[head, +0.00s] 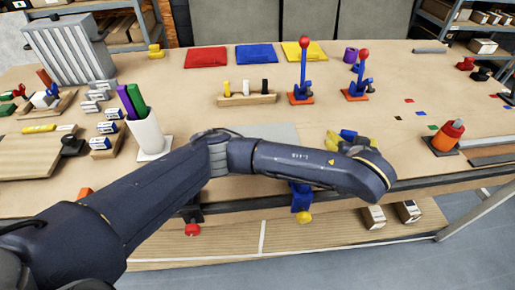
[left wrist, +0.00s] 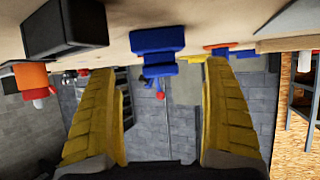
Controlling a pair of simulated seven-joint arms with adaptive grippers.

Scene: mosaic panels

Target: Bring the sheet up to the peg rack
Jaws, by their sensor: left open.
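A flat pale grey sheet (head: 280,131) lies on the bench near its front, partly hidden behind my left arm. A wooden peg rack (head: 247,99) with yellow, white and black pegs stands farther back, a little left of the sheet. My left gripper (head: 346,141) is over the front of the bench, to the right of the sheet. In the left wrist view, its yellow fingers (left wrist: 163,115) are wide apart with nothing held between them. That view is upside down, and I cannot make out the sheet there. My right gripper does not show.
Two blue levers with red knobs, one left (head: 301,85) and one right (head: 358,83), stand behind my gripper. An orange holder (head: 446,137) is to the right. A white cup (head: 147,132) with markers is left. A blue clamp (head: 301,196) hangs at the front edge.

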